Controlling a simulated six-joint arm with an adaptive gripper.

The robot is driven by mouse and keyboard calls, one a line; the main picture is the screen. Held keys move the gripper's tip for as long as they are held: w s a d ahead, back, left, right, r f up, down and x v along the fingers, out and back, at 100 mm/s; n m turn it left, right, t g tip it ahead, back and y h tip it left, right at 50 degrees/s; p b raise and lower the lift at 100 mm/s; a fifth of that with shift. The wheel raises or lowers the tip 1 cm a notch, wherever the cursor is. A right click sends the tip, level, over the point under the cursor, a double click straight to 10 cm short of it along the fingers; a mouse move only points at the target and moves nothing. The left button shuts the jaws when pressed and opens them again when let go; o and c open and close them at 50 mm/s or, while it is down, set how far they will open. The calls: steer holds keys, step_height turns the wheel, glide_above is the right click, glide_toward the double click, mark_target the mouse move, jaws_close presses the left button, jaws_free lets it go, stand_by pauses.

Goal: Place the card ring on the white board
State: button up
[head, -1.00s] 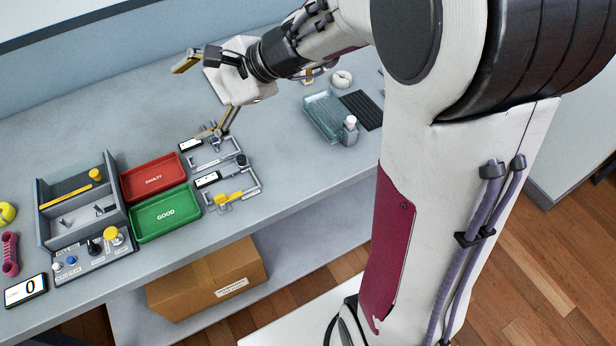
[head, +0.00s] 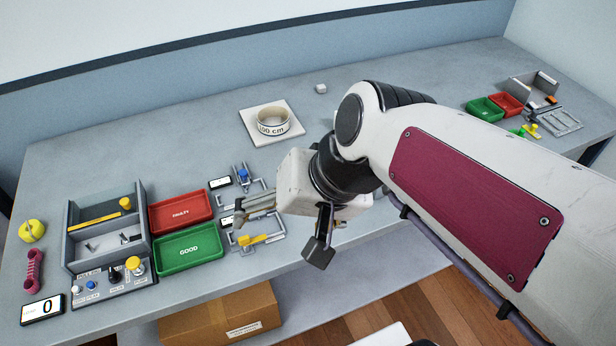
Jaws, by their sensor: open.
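The card ring (head: 273,120) is a cream band with dark printing ending in "00 cm". It rests on the white board (head: 290,136), a square plate at the back middle of the bench, with its open side up. The board is visible all around it. My gripper (head: 278,234) is open, fingers spread wide and nothing seen between them. It is nearer the front of the bench than the board, apart from the ring, in front of the small metal fixtures.
A red tray (head: 180,211) and a green tray (head: 188,249) lie left of my gripper. A grey divided box (head: 72,228) with a control panel is further left. A small white block (head: 320,88) lies behind the board. My arm hides the bench's middle right.

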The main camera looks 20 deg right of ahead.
steer(key=s+d+n+t+h, duration=0.1)
steer(key=s+d+n+h, duration=0.2)
steer(key=s+d, duration=0.2)
steer(key=shift+d+r+n, duration=0.15)
steer(key=shift+d+n, duration=0.15)
steer(key=shift+d, duration=0.2)
